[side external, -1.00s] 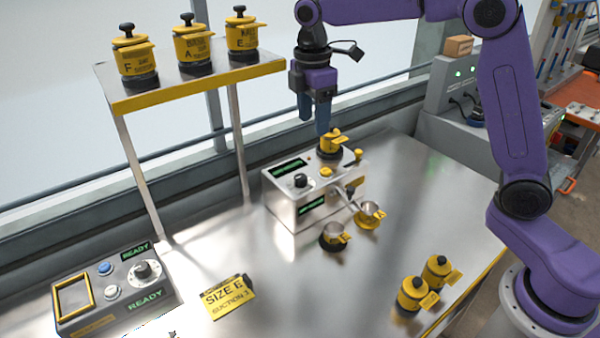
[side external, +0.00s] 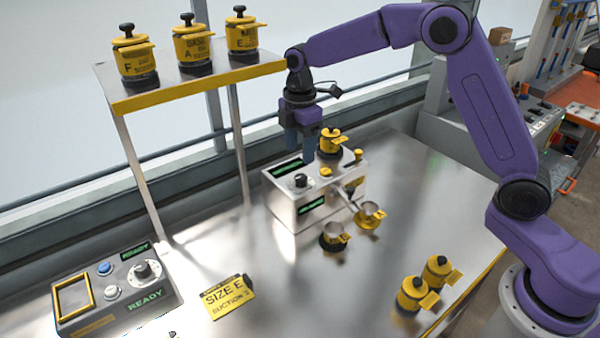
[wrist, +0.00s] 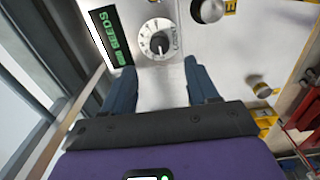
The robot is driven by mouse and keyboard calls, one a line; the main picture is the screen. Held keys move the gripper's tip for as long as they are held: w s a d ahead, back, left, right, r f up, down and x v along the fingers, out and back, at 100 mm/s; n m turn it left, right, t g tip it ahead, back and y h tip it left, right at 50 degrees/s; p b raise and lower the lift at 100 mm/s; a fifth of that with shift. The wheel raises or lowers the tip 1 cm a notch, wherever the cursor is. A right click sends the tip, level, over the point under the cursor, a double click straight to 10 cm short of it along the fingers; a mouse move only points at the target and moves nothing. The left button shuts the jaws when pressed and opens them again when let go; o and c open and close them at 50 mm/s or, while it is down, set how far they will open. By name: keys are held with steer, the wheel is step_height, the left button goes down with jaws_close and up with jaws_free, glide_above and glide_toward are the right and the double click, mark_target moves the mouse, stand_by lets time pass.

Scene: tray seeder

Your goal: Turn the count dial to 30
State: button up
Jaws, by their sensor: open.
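The count dial (side external: 300,181) is a dark knob on top of the metal seeder box (side external: 285,215). A green display (wrist: 110,36) reading SEEDS, with the rest unclear, is beside the dial.
A yellow canister (side external: 330,141) stands on the seeder box close to my fingers. Two small cups (side external: 335,233) sit in front of it. A shelf (side external: 190,83) with yellow canisters stands at left. A control box (side external: 115,290) with another dial is at front left.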

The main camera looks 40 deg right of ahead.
mark_target(300, 176)
step_height(300, 176, down, 8)
steer(key=shift+r, duration=0.1)
stand_by(0.4)
steer(key=c, duration=1)
